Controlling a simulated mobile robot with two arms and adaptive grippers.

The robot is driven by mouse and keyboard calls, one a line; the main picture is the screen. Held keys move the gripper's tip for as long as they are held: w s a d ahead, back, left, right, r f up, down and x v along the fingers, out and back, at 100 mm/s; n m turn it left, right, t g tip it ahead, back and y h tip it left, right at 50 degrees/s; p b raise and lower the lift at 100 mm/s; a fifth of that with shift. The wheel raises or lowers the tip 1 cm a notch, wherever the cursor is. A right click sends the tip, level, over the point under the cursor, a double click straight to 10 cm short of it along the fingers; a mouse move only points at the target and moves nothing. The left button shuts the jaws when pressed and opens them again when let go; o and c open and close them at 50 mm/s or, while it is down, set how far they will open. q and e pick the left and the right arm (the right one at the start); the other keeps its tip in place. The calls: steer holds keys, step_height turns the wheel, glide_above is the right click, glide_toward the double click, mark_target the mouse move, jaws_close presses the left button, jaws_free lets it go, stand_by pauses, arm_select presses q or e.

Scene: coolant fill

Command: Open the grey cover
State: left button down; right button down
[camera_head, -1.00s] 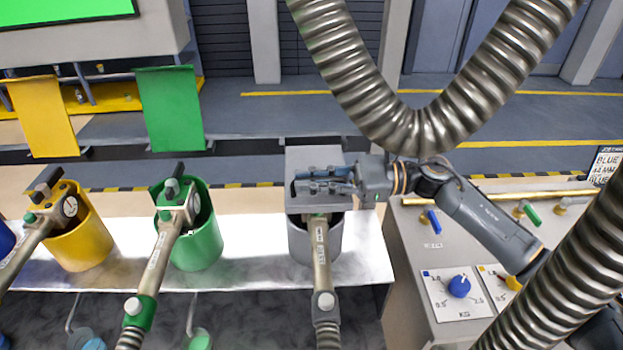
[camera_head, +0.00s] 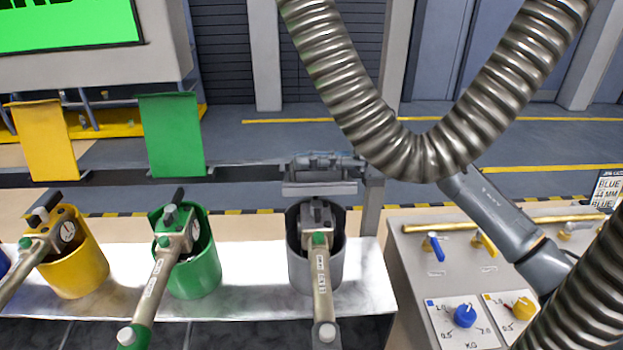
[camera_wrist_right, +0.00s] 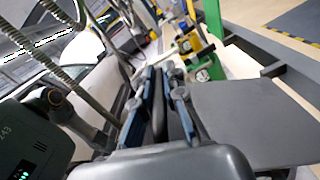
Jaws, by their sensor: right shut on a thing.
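The grey cover (camera_head: 318,189) shows in the head view as a short grey strip behind the grey holder (camera_head: 302,272). In the right wrist view a flat dark grey plate, which looks like the cover (camera_wrist_right: 250,120), lies to the right of the fingers. My right gripper (camera_head: 325,161) is shut on the cover at the rail behind the holder; it also shows in the right wrist view (camera_wrist_right: 165,75). The exact contact is hidden by the fingers. The grey holder's top is uncovered, and a nozzle with a green ring (camera_head: 318,220) sits in it. My left gripper is not in view.
Green (camera_head: 171,135) and yellow (camera_head: 43,138) covers stand upright behind the green (camera_head: 196,280) and yellow (camera_head: 80,272) holders, which also hold nozzles. A thick ribbed hose (camera_head: 440,150) hangs across the right. A panel with knobs and levers (camera_head: 405,255) stands right.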

steer(key=shift+w+r+m, duration=0.65)
steer(key=shift+w+m, duration=0.05)
steer(key=c, duration=1.4)
jaws_free()
steer(key=d, duration=1.2)
